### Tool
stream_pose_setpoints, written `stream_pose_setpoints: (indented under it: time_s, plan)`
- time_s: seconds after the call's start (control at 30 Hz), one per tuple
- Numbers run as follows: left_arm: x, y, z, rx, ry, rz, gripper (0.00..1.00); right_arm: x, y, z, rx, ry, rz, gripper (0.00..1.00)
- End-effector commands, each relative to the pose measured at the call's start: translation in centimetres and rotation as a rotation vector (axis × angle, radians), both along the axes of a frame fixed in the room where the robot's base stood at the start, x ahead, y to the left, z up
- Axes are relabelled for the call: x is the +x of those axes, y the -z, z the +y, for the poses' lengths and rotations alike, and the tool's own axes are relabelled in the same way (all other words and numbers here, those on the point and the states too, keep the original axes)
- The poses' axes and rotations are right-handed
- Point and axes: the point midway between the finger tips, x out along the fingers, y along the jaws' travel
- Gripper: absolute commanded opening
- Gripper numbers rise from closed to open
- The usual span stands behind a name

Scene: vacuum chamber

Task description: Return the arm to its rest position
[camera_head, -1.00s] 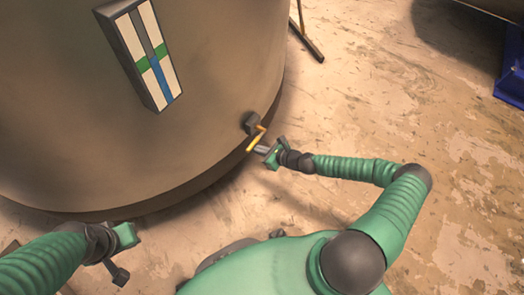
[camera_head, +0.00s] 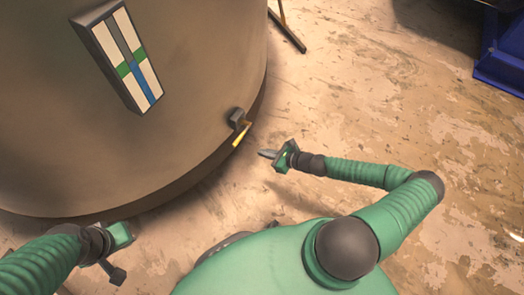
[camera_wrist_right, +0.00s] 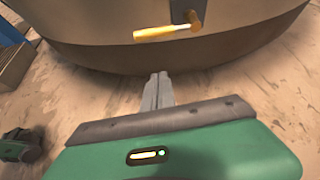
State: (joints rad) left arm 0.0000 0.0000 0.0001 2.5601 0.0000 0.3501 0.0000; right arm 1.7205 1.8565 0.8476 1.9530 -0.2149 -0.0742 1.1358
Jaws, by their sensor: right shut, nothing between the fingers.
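My right gripper (camera_head: 268,154) is shut and empty, just right of the chamber in the head view. In the right wrist view its two fingers (camera_wrist_right: 158,92) lie together, pointing at the chamber's lower edge. A yellow handle (camera_head: 241,134) on a dark mount juts from the chamber's side, a short gap left of the right fingertips. It also shows in the right wrist view as a yellow handle (camera_wrist_right: 168,31), above and beyond the fingers. My left gripper (camera_head: 121,238) is at the lower left in the head view; its fingers are not clear.
The large round metal chamber (camera_head: 190,60) fills the upper left and carries a panel with white, green and blue strips (camera_head: 127,62). A dark stand leg (camera_head: 287,32) and a blue base (camera_head: 502,52) stand farther back. The floor right of the chamber is open.

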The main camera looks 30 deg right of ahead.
Motion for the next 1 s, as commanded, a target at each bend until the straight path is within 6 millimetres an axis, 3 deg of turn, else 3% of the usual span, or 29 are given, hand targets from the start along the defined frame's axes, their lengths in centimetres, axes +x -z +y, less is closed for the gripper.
stream_pose_setpoints:
  time_s: [0.27,0.37,0.5,0.6,0.7,0.77,0.9,1.0]
  plan:
    - [0.0,0.0,0.0,0.0,0.0,0.0,0.0,0.0,0.0,0.1,-0.004,-0.005,0.001,0.0]
    - [0.0,-0.1,0.0,0.0,0.0,0.0,0.0,-0.9,0.1,1.6,-0.058,-0.101,0.016,0.0]
    - [0.0,-0.3,0.0,0.0,0.0,0.0,0.0,-5.2,0.4,5.8,-0.29,-0.508,0.068,0.0]
    - [0.0,-0.5,0.0,0.0,0.0,0.0,0.0,-9.2,-0.4,7.0,-0.509,-0.88,0.093,0.0]
    - [0.0,-0.7,0.0,0.0,0.0,0.0,0.0,-11.9,-2.8,6.5,-0.718,-1.215,0.1,0.0]
    - [0.0,-0.8,0.0,0.0,0.0,0.0,0.0,-12.6,-4.9,5.8,-0.845,-1.395,0.093,0.0]
    - [0.0,-1.0,0.0,0.0,0.0,0.0,0.0,-12.7,-11.1,5.3,-1.116,-1.738,0.038,0.0]
    - [0.0,-1.1,0.0,0.0,0.0,0.0,0.0,-12.3,-15.2,5.9,-1.271,-1.897,-0.024,0.0]
